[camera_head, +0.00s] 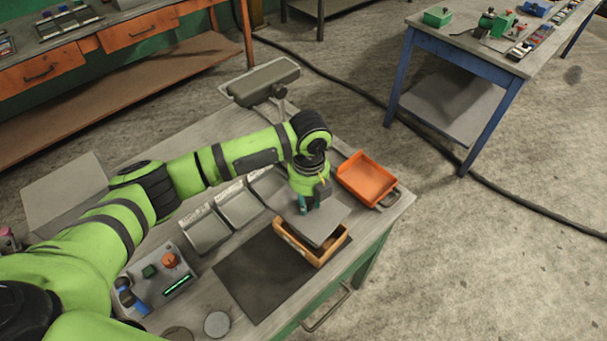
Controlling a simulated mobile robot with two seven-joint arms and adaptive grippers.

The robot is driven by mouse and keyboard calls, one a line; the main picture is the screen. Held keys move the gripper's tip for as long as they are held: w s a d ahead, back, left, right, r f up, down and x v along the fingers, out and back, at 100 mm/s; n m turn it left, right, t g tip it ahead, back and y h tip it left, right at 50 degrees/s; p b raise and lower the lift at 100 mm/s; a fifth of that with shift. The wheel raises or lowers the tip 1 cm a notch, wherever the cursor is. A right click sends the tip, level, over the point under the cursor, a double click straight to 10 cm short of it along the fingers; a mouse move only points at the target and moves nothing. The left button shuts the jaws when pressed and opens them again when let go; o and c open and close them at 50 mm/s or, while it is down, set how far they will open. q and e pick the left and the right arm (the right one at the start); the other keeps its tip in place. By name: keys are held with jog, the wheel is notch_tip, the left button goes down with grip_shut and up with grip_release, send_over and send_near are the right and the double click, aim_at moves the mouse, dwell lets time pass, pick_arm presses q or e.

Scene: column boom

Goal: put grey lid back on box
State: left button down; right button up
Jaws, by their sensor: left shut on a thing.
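The grey lid (330,219) is a flat plate in the middle right of the head view. My left gripper (309,208) comes down from above and is shut on the lid near its middle. The orange-brown box (311,256) is under the lid, at the near right part of the workbench. The lid covers much of the box, but the box's near walls and a strip of its dark inside show. I cannot tell whether the lid touches the rim. My right gripper is not in view.
An orange tray (367,178) stands just behind and right of the box. Grey bins (238,206) stand to the left. A dark mat (262,275) lies in front-left, bare. A grey tray (172,284) holds small parts. A lamp (262,82) stands at the back edge.

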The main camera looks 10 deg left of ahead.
aim_at(310, 213)
pick_arm(q)
jog(key=shift+d, duration=0.5)
jog(key=shift+s+a+f, duration=0.15)
jog(key=shift+s+f, duration=0.05)
jog(key=shift+f, duration=0.55)
jog(key=shift+f+b, duration=0.3)
jog(key=shift+f, duration=0.1)
notch_tip(310, 213, down, 3)
jog(key=b, duration=0.2)
jog(key=shift+r+b, duration=0.1)
jog(key=shift+b, duration=0.25)
jog(key=shift+f+b, duration=0.3)
jog(key=shift+f, duration=0.35)
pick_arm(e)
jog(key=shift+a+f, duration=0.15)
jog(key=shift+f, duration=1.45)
pick_arm(q)
jog(key=shift+p, duration=0.3)
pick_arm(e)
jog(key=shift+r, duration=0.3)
pick_arm(q)
jog(key=shift+f, duration=0.35)
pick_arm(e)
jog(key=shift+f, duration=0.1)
pick_arm(q)
jog(key=shift+f, duration=0.15)
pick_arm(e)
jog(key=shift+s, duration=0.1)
